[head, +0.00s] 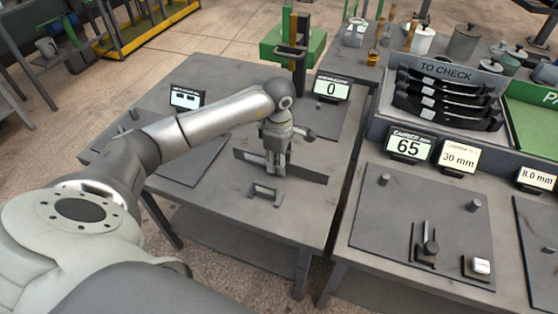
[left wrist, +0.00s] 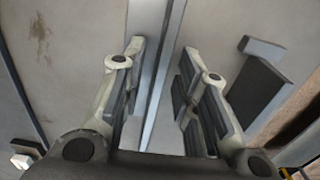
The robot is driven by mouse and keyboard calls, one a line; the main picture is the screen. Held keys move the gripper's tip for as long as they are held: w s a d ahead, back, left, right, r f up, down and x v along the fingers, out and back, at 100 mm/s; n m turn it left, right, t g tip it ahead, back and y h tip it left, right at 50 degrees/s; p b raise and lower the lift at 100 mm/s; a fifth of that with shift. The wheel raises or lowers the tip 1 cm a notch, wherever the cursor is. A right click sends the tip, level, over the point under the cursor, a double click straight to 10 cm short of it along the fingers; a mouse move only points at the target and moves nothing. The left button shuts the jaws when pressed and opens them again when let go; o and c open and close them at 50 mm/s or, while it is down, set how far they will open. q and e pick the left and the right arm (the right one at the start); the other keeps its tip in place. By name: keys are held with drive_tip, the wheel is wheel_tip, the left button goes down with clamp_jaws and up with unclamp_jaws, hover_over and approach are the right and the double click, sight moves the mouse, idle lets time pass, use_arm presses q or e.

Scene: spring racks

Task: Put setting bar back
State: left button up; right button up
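A long dark grey bar (head: 309,175), which I take for the setting bar, is on the left grey table, below my left gripper. My left gripper (head: 275,168) points down over its middle and hides part of it. In the left wrist view the bar (left wrist: 163,75) runs between the two fingers of my left gripper (left wrist: 162,55). The fingers are apart, with a visible gap on each side of the bar. A small bracket-like stand (head: 265,191) is on the table in front of the bar; its place for the bar cannot be told. My right gripper is not in view.
A display reading 0 (head: 332,88) and a green fixture with a post (head: 290,48) stand behind. Another small display (head: 187,97) is at the left.

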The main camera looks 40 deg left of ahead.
use_arm(q)
drive_tip(key=shift+w+r, duration=0.1)
drive_tip(key=shift+r, duration=0.15)
wheel_tip(320, 180, up, 12)
drive_tip(key=b, duration=0.2)
drive_tip(key=shift+f, duration=0.15)
idle(0.5)
